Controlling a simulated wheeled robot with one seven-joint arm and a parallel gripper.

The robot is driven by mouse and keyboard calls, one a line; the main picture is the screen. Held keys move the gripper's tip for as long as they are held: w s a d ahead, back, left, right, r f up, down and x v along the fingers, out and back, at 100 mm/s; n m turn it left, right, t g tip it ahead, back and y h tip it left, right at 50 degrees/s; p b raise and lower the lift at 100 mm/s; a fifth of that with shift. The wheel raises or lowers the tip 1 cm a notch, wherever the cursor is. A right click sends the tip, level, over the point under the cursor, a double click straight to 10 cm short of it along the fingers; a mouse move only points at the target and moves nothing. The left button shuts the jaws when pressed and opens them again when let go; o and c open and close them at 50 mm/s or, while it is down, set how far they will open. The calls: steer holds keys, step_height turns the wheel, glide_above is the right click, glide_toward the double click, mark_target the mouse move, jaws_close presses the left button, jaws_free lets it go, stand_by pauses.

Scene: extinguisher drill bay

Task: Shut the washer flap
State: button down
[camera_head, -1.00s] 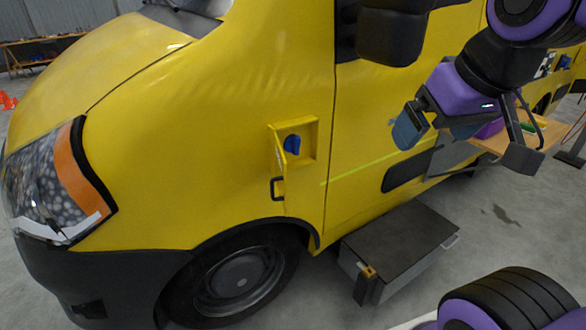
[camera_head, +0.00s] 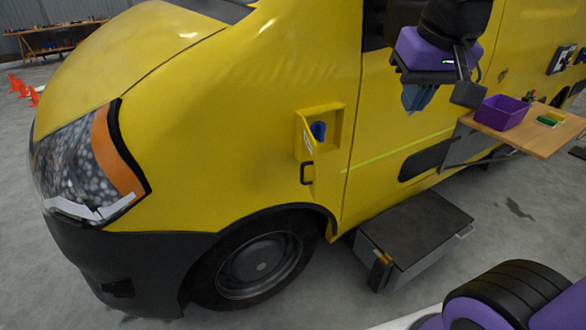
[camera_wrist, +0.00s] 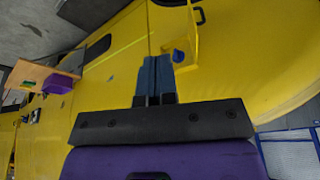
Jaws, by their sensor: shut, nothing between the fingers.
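The washer flap (camera_head: 306,150) is a yellow panel with a black handle (camera_head: 307,172), on the yellow van's side above the front wheel. It stands open from a square recess holding a blue cap (camera_head: 318,130). In the wrist view the recess with its blue cap (camera_wrist: 179,56) lies just beyond and right of the fingertips, and the flap's handle (camera_wrist: 200,16) shows at the top. My gripper (camera_head: 414,100) is right of the flap, apart from it, with its blue fingers together and empty. It also shows in the wrist view (camera_wrist: 156,60).
A grey step box (camera_head: 420,230) stands on the floor below the van door. A wooden shelf (camera_head: 520,142) with a purple bin (camera_head: 501,112) juts out at the right. Orange cones (camera_head: 34,96) stand far left. Floor in front of the wheel is clear.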

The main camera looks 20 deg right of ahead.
steer(key=w+a+f+m+g+h, duration=0.2)
steer(key=w+a+f, duration=0.2)
steer(key=w, duration=0.5)
steer(key=w+a+f+m+g+h, duration=0.1)
steer(key=w+a+f+m, duration=0.3)
steer(key=w, duration=0.6)
steer(key=w+a+f+m+h, duration=0.1)
steer(key=w+a+f+h, duration=0.1)
steer(key=w+a+f, duration=0.4)
steer(key=w+a+f+h, duration=0.2)
steer(key=w+a+f, duration=0.2)
steer(key=a+f, duration=0.35)
steer(key=s+d+f, duration=0.3)
steer(key=d+f, duration=0.5)
steer(key=d, duration=0.1)
steer(key=shift+d+f+g, duration=0.2)
steer(key=shift+d+g, duration=0.1)
steer(key=shift+g, duration=0.1)
steer(key=shift+d, duration=0.15)
